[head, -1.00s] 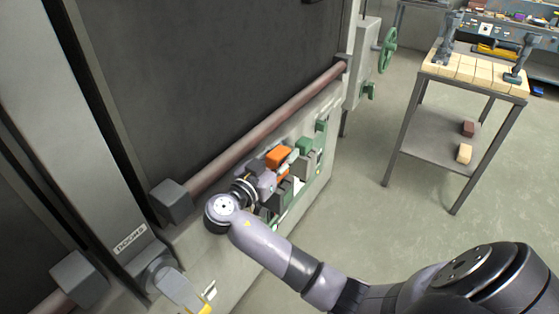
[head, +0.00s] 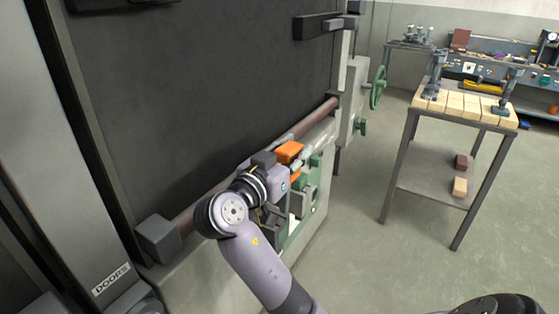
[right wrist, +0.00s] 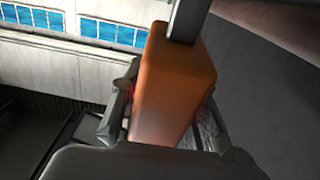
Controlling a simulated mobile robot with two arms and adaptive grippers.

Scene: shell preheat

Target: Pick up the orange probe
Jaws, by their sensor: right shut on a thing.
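The orange probe (head: 289,151) is a block-like orange body beside the long brown rail of the dark door. It also fills the middle of the right wrist view (right wrist: 172,85), with a grey bar at its upper end. My right gripper (head: 283,172) is shut on the probe, and its fingers lie along the probe's sides in the right wrist view. The lower part of the probe is partly hidden by the gripper in the head view. My left gripper does not show clearly in the head view now.
The large dark door (head: 210,90) with its brown rail (head: 315,119) stands close to my right arm. Green fittings (head: 312,178) sit just below the gripper. A table with pale blocks (head: 465,104) stands at right, with open floor between.

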